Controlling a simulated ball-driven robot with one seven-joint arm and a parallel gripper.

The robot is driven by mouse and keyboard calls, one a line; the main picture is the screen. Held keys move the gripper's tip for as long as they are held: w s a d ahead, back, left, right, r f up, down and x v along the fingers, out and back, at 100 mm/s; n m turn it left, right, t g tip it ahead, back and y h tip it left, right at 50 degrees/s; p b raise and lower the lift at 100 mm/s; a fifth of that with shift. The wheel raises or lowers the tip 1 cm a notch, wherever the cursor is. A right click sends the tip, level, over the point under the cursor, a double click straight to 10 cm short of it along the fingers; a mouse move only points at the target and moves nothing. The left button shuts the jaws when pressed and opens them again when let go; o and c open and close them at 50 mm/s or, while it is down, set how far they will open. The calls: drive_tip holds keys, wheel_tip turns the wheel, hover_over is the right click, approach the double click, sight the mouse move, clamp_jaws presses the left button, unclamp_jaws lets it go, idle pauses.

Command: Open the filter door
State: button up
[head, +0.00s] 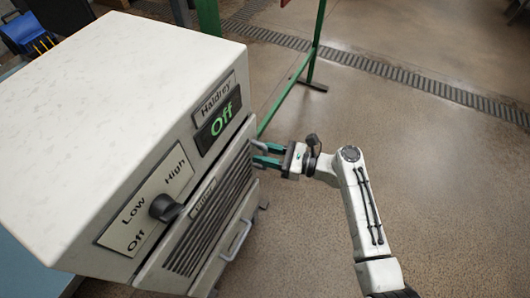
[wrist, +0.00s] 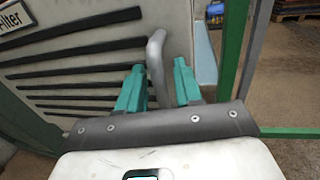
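The filter door (head: 213,213) is the slatted front panel of the white machine, below the knob panel, and looks closed. In the wrist view the door (wrist: 75,55) fills the left, with a "Filter" label in its top corner. A grey bent handle (wrist: 157,58) stands at the door's right end. My gripper (head: 259,154) is at that end of the door. In the wrist view its two teal fingers (wrist: 160,84) are apart, with the handle between them. A gap shows between the handle and the right finger; contact with the left finger is unclear.
The machine (head: 110,75) has a dial (head: 165,208) and a display (head: 218,128) reading "Off". Another handle (head: 236,240) is low on the front. A green metal frame (head: 313,55) stands behind my gripper. Open floor (head: 420,150) lies to the right.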

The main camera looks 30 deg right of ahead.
drive_tip(key=shift+c, duration=0.3)
clamp_jaws()
idle(0.3)
